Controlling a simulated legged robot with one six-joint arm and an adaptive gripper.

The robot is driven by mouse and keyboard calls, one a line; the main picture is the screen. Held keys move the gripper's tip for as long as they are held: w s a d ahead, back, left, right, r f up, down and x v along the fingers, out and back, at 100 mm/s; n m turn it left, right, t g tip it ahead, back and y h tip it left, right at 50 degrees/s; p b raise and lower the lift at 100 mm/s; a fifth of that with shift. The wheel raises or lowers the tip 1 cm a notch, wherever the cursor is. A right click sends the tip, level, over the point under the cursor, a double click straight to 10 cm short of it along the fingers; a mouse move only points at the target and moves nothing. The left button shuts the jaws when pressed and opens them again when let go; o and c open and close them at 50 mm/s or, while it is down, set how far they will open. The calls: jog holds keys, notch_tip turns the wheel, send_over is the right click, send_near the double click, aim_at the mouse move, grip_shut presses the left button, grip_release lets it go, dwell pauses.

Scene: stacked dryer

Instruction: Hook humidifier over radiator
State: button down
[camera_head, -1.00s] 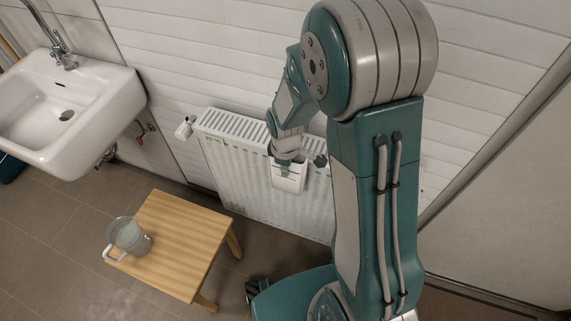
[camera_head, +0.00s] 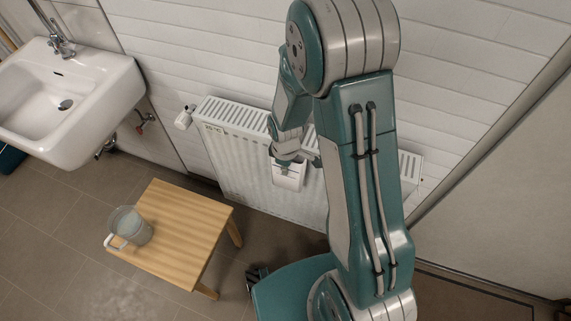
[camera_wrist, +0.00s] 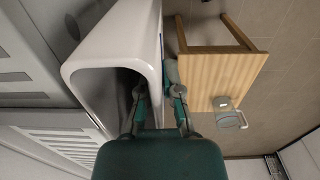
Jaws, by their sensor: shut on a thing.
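The white humidifier (camera_head: 288,176) hangs from my gripper (camera_head: 290,158) in front of the radiator's front panel in the head view. In the wrist view the humidifier (camera_wrist: 110,50) is a white open-topped box, and my gripper (camera_wrist: 160,92) is shut on its wall. The white ribbed radiator (camera_head: 234,165) stands against the wall; its slatted top also shows at the left of the wrist view (camera_wrist: 30,85). My arm hides part of the radiator. I cannot tell whether the humidifier touches the radiator.
A wooden stool (camera_head: 185,225) stands left of my base with a clear jug (camera_head: 131,226) on it. A white sink (camera_head: 68,100) is on the wall at left. A valve knob (camera_head: 184,118) sticks out at the radiator's left end. The tiled floor is clear around the stool.

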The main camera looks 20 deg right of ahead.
jog(key=shift+f, duration=0.1)
jog(key=c, duration=0.7)
grip_release()
notch_tip(320, 180, up, 12)
jog(key=shift+a+f, duration=0.1)
jog(key=s+d+r+m+t, duration=0.1)
jog(key=s+r+m, duration=0.2)
jog(key=s+r, duration=0.2)
jog(key=s+r+m+t, duration=0.2)
jog(key=s+r+m, duration=0.2)
jog(key=r, duration=0.4)
jog(key=s+d+r+m+t, duration=0.1)
jog(key=s+r+m+t, duration=0.1)
jog(key=s+r, duration=0.4)
jog(key=shift+s+d+r+m, duration=0.3)
jog(key=shift+s+r+m, duration=0.15)
jog(key=shift+m, duration=0.45)
